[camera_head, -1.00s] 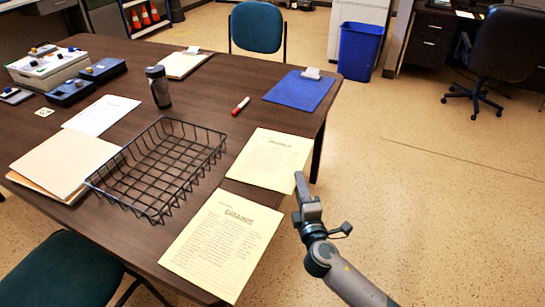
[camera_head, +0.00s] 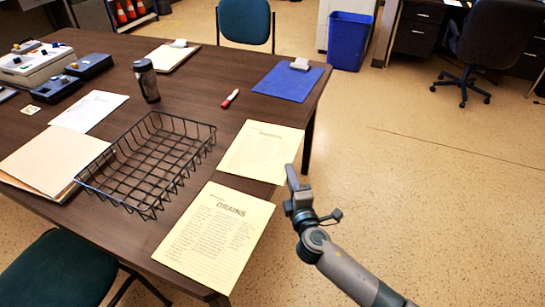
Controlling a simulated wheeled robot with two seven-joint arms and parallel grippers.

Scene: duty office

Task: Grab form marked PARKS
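Two yellow forms lie flat along the table's right side. The nearer form (camera_head: 215,238) has a heading that reads DRAINS. The farther form (camera_head: 262,152) has a heading too small and blurred to read, so I cannot confirm that it says PARKS. My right gripper (camera_head: 292,178) is just off the table's right edge, near the close right corner of the farther form. It is seen side-on, so its finger gap is hidden, and no paper shows in it. My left gripper is out of view.
A black wire basket (camera_head: 153,165) stands left of the forms on the dark table (camera_head: 205,95).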

